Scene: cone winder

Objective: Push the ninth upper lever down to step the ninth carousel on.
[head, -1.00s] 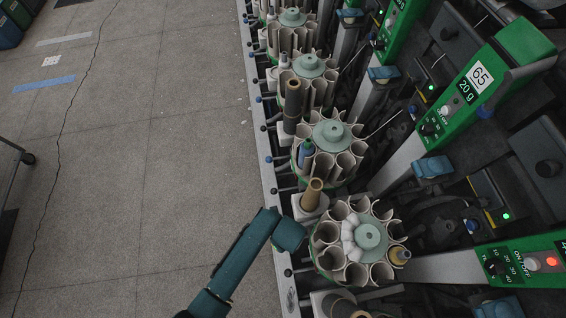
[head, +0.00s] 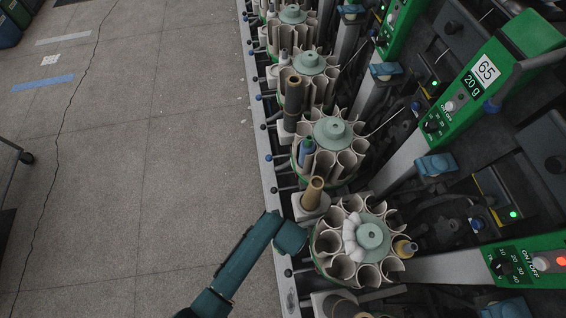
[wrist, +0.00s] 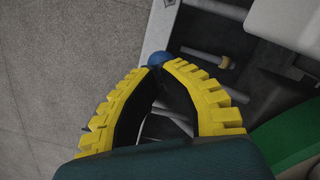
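A blue ball knob (wrist: 160,59) on a lever shows in the wrist view at the tips of my gripper (wrist: 157,70). The yellow-ridged fingers converge with their tips together, right at the knob; whether they touch it is unclear. In the head view, the nearest full carousel (head: 373,237), with a pale green hub and cream cups, stands right of my arm's end. It holds white pieces and a yellowish cone. The fingers and this knob are hidden in the head view by my arm.
A second rod with a pale end (wrist: 218,61) lies right of the knob. A brown cone (head: 314,192) stands upright behind my arm's end. More carousels (head: 332,135) line the machine rail. Green control panels (head: 487,75) stand at right. Open floor (head: 150,150) lies left.

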